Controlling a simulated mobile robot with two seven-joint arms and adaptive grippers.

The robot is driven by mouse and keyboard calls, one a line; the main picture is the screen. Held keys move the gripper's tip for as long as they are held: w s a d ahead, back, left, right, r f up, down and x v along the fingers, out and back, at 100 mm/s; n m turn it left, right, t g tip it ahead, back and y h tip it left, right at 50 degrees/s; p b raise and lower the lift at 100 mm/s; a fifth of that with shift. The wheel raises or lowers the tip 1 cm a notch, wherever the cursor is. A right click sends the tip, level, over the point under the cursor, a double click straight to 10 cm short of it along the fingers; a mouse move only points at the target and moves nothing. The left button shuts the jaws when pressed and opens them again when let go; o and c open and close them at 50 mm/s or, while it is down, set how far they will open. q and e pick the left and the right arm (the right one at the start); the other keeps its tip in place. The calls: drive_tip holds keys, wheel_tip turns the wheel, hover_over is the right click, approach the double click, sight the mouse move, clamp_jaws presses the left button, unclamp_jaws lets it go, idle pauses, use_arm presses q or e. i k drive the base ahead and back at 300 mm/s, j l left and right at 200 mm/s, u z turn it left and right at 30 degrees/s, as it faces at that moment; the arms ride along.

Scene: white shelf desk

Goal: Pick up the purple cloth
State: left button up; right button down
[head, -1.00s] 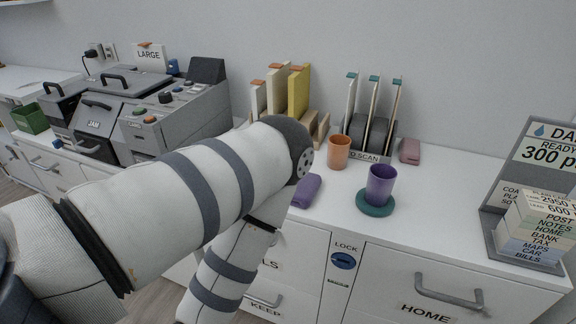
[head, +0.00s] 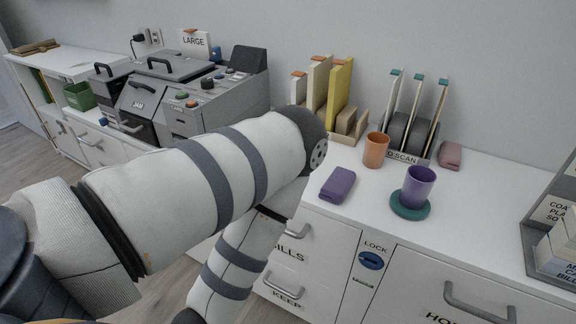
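The purple cloth (head: 338,184), a small folded block, lies on the white desk top (head: 460,213) near its front edge in the head view. It is to the left of the purple cup and just right of my arm's elbow. Nothing is holding it, and all of its top shows. My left arm crosses the left half of the view and bends down in front of the drawers. Its gripper is out of view below. My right gripper is not in view.
A purple cup (head: 418,186) stands on a teal coaster (head: 410,206); an orange cup (head: 376,150) stands behind the cloth. A pink block (head: 450,155) lies by the file rack (head: 408,140). A grey machine (head: 190,95) stands at left, a card holder (head: 545,250) at right.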

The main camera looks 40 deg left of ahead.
sight(337, 188)
drive_tip(key=u, duration=0.8)
